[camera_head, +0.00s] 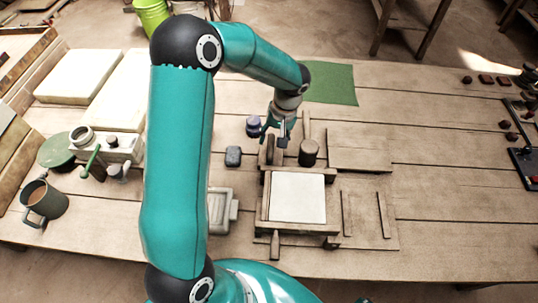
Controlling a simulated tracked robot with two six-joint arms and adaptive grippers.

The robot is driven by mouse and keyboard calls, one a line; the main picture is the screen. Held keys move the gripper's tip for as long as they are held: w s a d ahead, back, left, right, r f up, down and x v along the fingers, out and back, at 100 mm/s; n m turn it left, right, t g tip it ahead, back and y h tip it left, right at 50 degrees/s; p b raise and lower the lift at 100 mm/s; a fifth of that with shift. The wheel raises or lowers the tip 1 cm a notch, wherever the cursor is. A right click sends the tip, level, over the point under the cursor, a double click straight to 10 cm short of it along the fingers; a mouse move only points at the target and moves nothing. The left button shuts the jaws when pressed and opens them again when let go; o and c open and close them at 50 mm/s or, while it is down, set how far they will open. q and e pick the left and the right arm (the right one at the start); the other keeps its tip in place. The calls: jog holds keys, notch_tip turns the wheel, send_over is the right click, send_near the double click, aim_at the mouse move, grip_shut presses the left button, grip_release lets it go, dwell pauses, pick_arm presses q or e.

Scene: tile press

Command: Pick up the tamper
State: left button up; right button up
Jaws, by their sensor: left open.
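A round wooden piece with a thick head and a slim handle, which looks like the tamper (309,153), is at the back of the wooden press frame (263,205). I cannot tell whether it stands upright or lies with its handle pointing away. My left gripper (275,133) is open, just left of its handle, above a dark wooden part at the back of the frame. I see no contact with the tamper. The near part of the left arm crosses the picture and hides some of the table. My right gripper is not in view.
A white slab (297,198) lies in the frame. A small purple-lidded jar (253,127) and a dark block (233,156) are close to the gripper's left. A green cloth (330,83) lies behind. A mug (44,202) is at far left.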

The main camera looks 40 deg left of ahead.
aim_at(271, 144)
pick_arm(q)
jog(key=f, duration=0.4)
jog(key=shift+s+a+p, duration=0.25)
jog(key=shift+a+p, duration=0.05)
jog(key=shift+p, duration=0.05)
grip_shut()
